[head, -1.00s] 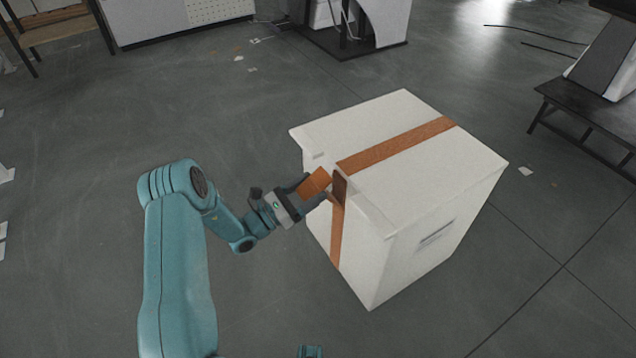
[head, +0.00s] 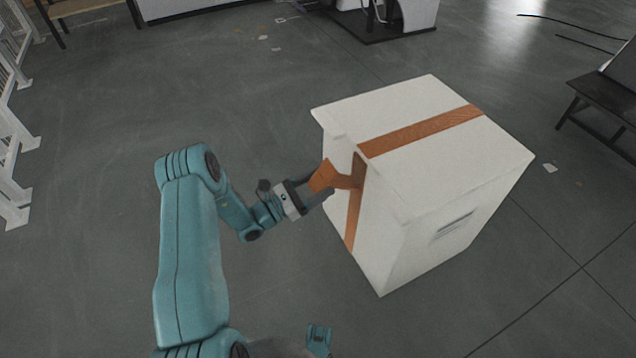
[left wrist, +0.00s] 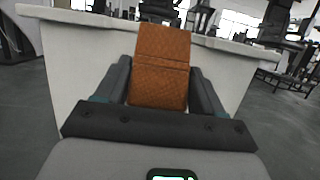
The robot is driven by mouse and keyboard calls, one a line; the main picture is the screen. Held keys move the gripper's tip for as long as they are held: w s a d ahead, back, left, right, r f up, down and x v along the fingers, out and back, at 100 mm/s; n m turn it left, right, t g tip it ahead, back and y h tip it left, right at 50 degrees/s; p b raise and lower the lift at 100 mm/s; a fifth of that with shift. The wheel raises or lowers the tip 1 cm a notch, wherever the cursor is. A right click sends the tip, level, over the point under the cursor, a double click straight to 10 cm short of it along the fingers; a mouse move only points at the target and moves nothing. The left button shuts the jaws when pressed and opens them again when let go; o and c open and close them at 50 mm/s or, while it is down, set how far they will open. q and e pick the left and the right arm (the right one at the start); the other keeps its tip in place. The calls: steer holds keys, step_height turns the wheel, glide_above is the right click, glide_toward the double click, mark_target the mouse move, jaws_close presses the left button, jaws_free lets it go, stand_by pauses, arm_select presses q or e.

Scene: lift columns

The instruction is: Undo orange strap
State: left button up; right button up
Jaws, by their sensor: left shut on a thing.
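A white box (head: 400,130) with a lid stands on the floor. An orange strap (head: 420,132) runs across its top and down its near left side. A loose orange end of the strap sticks out from that side at the lid edge. My left gripper (head: 322,184) is shut on this end, beside the box. In the left wrist view the orange strap end (left wrist: 160,75) fills the space between the two dark fingers (left wrist: 158,90), with the white box (left wrist: 80,60) behind. A small teal part of mine shows at the bottom edge of the head view; my right gripper cannot be made out.
Grey floor (head: 90,250) around the box is clear. A dark bench (head: 600,105) stands at the right, a white railing (head: 15,130) at the left, and a dark-based white unit (head: 385,25) at the back. Small scraps lie on the floor.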

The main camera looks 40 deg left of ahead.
arm_select(q)
steer(key=shift+s+a, duration=0.1)
steer(key=shift+s, duration=0.1)
steer(key=o, duration=1.4)
steer(key=shift+r, duration=0.15)
steer(key=shift+s+r, duration=0.1)
steer(key=shift+s+a+f, duration=0.15)
steer(key=shift+s+f, duration=0.05)
steer(key=shift+s, duration=0.1)
steer(key=p+v, duration=0.3)
steer(key=v, duration=1.2)
steer(key=shift+s+f, duration=0.15)
